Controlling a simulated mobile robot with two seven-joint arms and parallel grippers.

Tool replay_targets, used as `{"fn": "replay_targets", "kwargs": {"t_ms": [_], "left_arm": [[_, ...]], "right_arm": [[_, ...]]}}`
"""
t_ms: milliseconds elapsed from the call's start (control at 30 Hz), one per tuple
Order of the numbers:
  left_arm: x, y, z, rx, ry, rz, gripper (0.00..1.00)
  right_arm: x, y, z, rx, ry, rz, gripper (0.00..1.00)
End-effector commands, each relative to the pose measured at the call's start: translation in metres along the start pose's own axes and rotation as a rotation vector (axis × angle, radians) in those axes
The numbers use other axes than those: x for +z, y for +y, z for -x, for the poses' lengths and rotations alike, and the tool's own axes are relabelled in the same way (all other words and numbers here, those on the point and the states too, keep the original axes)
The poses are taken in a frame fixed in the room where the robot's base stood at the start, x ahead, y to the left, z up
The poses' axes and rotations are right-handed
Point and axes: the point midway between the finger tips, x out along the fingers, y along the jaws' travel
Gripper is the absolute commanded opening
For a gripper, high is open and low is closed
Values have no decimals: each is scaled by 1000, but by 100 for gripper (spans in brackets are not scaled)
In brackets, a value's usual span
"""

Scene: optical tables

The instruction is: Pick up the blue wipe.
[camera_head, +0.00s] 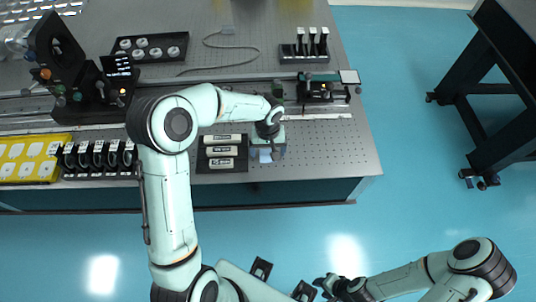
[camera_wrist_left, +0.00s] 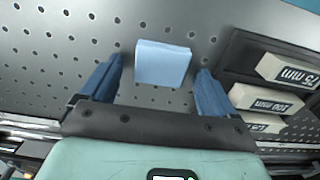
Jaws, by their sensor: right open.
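The blue wipe (camera_wrist_left: 163,63) is a light blue folded square lying on the perforated metal tabletop. It also shows small in the head view (camera_head: 265,157), partly hidden by my left wrist. My left gripper (camera_head: 266,151) is above it, its two blue fingers open. In the left wrist view the wipe appears between the fingertips, with a gap to each finger; the remaining height cannot be told. My right gripper (camera_head: 326,287) is open and empty, low in the head view, over the floor away from the table.
A black tray of labelled white blocks (camera_head: 240,163) is close beside the left gripper. A rail (camera_head: 220,77) with mounted optics crosses the table behind it. A yellow tray (camera_head: 30,165) and several black mounts (camera_head: 100,158) stand left. Bare tabletop (camera_head: 330,150) lies right of the wipe.

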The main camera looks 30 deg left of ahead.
Motion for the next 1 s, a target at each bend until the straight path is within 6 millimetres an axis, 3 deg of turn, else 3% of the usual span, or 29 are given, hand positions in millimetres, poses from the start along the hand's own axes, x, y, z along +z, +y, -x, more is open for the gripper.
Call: {"fn": "replay_targets", "kwargs": {"t_ms": [33,167,200,667,867,1000], "left_arm": [[0,0,0,0,0,0,76],[0,0,0,0,0,0,34],[0,0,0,0,0,0,30],[0,0,6,0,1,0,30],[-1,1,33,2,4,0,30],[-2,1,70,3,7,0,30]], "right_arm": [[0,0,0,0,0,0,43],[0,0,0,0,0,0,43],[0,0,0,0,0,0,43],[0,0,0,0,0,0,43],[-1,-1,2,0,1,0,43],[-2,-3,5,-1,3,1,43]]}}
